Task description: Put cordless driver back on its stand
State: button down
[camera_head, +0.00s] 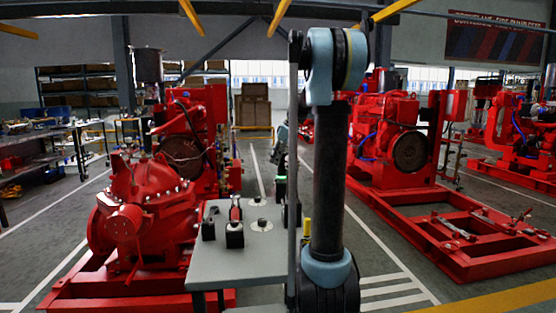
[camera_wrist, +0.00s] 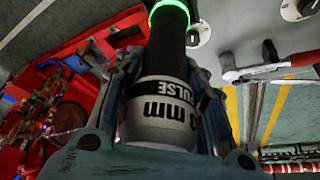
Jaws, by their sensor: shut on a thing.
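My gripper (camera_wrist: 163,75) is shut around a cylindrical tool, which I take to be the cordless driver (camera_wrist: 165,108). It has a dark shaft, a glowing green ring and a silver band with "mm" and "PULSE" lettering. In the head view my arm mostly hides the gripper; a small green spot (camera_head: 281,179) shows beside the arm. On the grey table are two pale round discs with dark centres, a far one (camera_head: 258,201) and a near one (camera_head: 262,225). I cannot tell which fitting is the driver's stand.
The grey table (camera_head: 215,268) also carries a black block (camera_head: 208,229) and a red-handled tool (camera_head: 236,212) in a black holder. A red pump (camera_head: 130,215) stands close on the left. Another red pumpset (camera_head: 405,150) stands right, with open floor between.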

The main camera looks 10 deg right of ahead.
jog(key=shift+f, duration=0.65)
jog(key=c, duration=0.9)
grip_release()
jog(key=shift+c, duration=0.2)
jog(key=v, duration=1.1)
jog(key=shift+d+r, duration=0.15)
jog(key=shift+r, duration=0.25)
jog(key=shift+s, duration=0.2)
